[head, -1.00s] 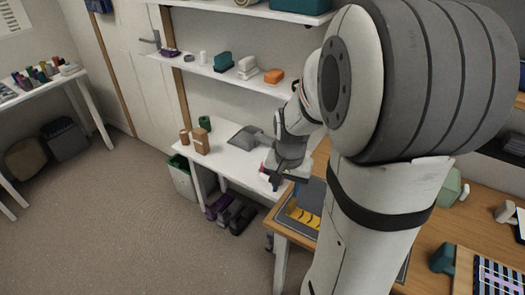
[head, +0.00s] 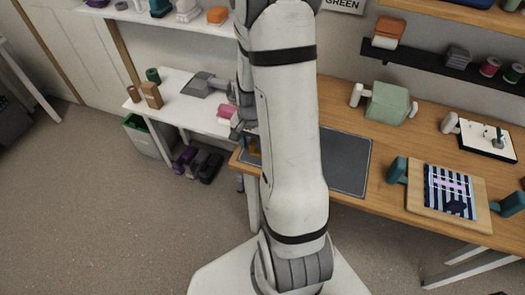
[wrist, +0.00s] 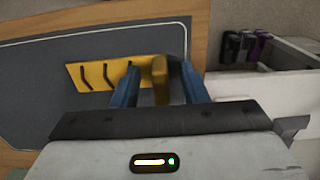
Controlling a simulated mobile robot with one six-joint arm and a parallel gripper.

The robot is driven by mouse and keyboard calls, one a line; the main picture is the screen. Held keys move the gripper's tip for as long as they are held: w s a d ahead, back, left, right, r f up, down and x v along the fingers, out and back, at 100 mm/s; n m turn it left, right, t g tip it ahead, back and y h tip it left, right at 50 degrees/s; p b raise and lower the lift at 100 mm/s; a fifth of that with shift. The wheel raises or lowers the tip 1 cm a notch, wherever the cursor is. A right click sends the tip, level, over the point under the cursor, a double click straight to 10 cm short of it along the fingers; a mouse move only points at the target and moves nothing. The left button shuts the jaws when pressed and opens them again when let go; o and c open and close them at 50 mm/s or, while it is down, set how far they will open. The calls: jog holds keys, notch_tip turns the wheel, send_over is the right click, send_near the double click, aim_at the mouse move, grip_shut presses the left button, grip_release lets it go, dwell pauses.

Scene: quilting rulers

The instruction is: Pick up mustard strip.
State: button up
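The mustard strip (wrist: 160,76) is a narrow, darker yellow piece that stands up at the right end of a yellow slotted holder (wrist: 95,78) in the wrist view. Whether it sits in a slot is hidden. My gripper (wrist: 160,68) has two blue fingers, spread apart, one on each side of the strip. Grey gaps show between the strip and both fingers, so it does not look gripped. In the head view a small part of the yellow holder (head: 254,148) shows beside my arm; my arm hides the strip and most of the gripper.
The holder lies on a dark grey mat (head: 347,165) on the wooden table (head: 392,150), near its left end. A white table (head: 185,115) with a pink item (head: 224,110) stands to the left. A wooden board (head: 415,198) with striped fabric lies to the right.

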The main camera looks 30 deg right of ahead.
jog(key=shift+f, duration=0.1)
jog(key=shift+c, duration=0.2)
grip_shut()
dwell(0.4)
